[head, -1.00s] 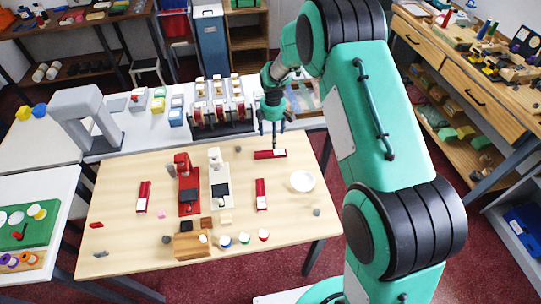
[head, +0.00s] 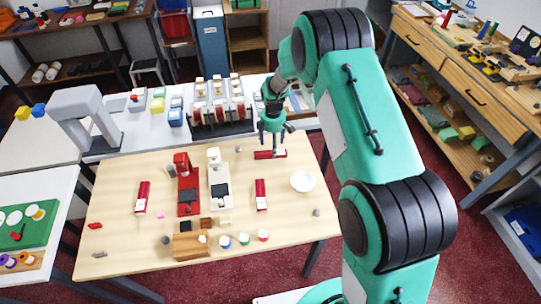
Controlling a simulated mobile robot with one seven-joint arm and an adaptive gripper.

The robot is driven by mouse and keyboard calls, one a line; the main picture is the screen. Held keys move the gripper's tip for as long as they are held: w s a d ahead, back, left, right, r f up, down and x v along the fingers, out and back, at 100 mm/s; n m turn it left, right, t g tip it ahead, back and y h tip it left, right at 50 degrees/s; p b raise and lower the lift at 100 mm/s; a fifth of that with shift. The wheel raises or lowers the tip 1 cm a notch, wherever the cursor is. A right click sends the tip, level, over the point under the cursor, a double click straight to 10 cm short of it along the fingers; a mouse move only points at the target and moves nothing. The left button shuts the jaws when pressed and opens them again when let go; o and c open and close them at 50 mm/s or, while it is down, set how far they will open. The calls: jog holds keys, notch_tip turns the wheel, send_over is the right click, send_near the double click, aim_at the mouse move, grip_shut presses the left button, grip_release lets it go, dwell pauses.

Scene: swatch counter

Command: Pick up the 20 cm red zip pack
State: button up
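Three red packs with white labels lie on the wooden table. One lies crosswise at the back right (head: 262,155), one lies lengthwise at right of centre (head: 261,188), and one lies lengthwise at the left (head: 144,190). I cannot read their sizes. My gripper (head: 274,152) points down over the back right pack, its fingertips close to the pack's middle. The fingers partly cover the pack. They are too small here to tell whether they touch it or how far apart they are.
A white plate (head: 303,181) lies to the right of the packs. A red device (head: 188,190) and a white device (head: 219,188) stand mid-table. A wooden box (head: 190,246) and several small pots are at the front. A sample rack (head: 220,110) stands behind.

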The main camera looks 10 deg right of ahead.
jog(key=shift+f, duration=1.85)
jog(key=c, duration=1.4)
jog(key=shift+r, duration=0.15)
notch_tip(320, 180, up, 10)
jog(key=shift+f+p, duration=0.1)
jog(key=shift+p, duration=0.35)
